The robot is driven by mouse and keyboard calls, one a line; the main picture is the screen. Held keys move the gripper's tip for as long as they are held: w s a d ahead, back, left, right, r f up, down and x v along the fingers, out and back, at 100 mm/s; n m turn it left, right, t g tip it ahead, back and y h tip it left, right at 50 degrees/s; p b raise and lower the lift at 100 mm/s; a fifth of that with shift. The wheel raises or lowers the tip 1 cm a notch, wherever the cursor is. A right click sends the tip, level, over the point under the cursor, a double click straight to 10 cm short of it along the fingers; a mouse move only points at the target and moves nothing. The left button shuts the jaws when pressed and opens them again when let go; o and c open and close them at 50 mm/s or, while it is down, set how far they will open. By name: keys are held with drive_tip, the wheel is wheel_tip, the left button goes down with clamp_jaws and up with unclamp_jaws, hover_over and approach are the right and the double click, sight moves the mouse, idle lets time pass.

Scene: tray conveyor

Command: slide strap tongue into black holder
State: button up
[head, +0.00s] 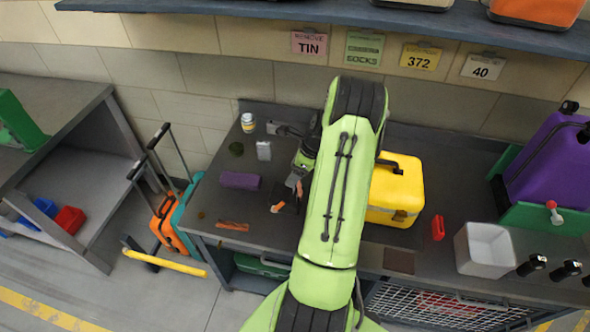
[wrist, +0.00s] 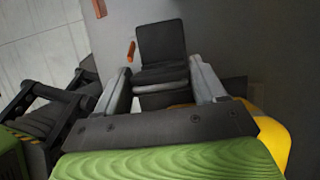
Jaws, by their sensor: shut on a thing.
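My gripper (wrist: 160,76) points down over the bench, its two grey fingers on either side of a dark piece with a pale edge (wrist: 160,87). It is shut on this piece; I cannot tell whether it is the strap tongue. A flat black panel (wrist: 161,42), perhaps the black holder, shows just beyond the fingertips in the wrist view. Whether the piece touches the panel is unclear. A small orange strip (wrist: 131,51) lies beside the panel's left edge. In the head view, an orange piece (head: 278,207) lies by the gripper, and my arm hides part of this spot.
A yellow case (head: 397,190) stands close to the right of my arm. A purple block (head: 240,181), a white box (head: 264,150) and a brown-orange strip (head: 232,226) lie to the left. A white bin (head: 484,248) stands farther right.

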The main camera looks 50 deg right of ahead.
drive_tip(key=shift+f+b, duration=1.2)
drive_tip(key=shift+f, duration=0.85)
drive_tip(key=o, duration=1.2)
drive_tip(key=shift+c, duration=0.2)
drive_tip(key=p+v, duration=0.1)
drive_tip(key=v, duration=1.4)
drive_tip(key=shift+r+p, duration=0.35)
drive_tip(key=shift+r, duration=0.05)
